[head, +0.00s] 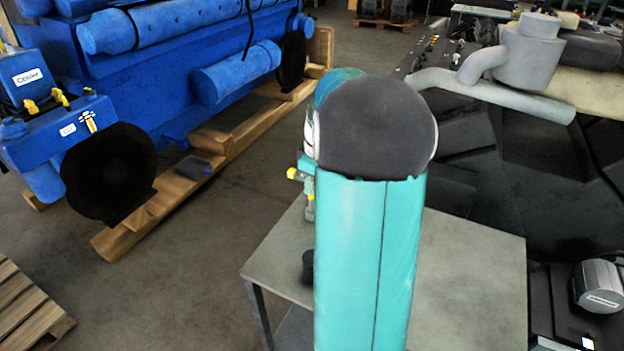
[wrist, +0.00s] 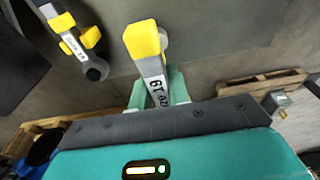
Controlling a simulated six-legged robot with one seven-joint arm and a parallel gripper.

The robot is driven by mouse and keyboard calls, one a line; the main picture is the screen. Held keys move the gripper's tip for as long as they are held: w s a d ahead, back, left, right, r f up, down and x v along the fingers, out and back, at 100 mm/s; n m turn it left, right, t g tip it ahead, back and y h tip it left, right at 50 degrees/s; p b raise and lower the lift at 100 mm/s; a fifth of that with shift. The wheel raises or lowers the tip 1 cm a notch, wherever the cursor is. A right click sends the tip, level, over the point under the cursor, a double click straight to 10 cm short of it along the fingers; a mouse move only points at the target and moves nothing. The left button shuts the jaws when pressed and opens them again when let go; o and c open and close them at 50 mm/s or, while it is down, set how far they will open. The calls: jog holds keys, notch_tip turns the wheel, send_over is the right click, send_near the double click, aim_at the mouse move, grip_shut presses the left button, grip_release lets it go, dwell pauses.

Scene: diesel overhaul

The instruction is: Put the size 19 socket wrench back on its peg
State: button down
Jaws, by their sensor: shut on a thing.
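In the wrist view my gripper (wrist: 159,84) is shut on a socket wrench (wrist: 146,42) with a yellow end, a small grey round part beside it and a white label. The label appears upside down and seems to read 19. A second wrench (wrist: 77,46) with yellow bands, a label too small to read surely and a dark round end is at the upper left, apart from my gripper. In the head view my arm hides most of my gripper; a small yellow and grey piece (head: 309,187) shows at its left edge. I cannot make out the peg.
A grey table (head: 468,262) stands below my arm, with a small black cylinder (head: 307,264) near its left edge. A blue engine (head: 185,105) rests on wooden beams at the left. Dark machinery with a grey pipe (head: 480,90) is at the right. Floor between engine and table is clear.

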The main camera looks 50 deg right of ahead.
jog(key=shift+f, duration=0.3)
jog(key=c, duration=0.7)
grip_release()
jog(key=shift+r, duration=0.1)
jog(key=shift+r, duration=4.4)
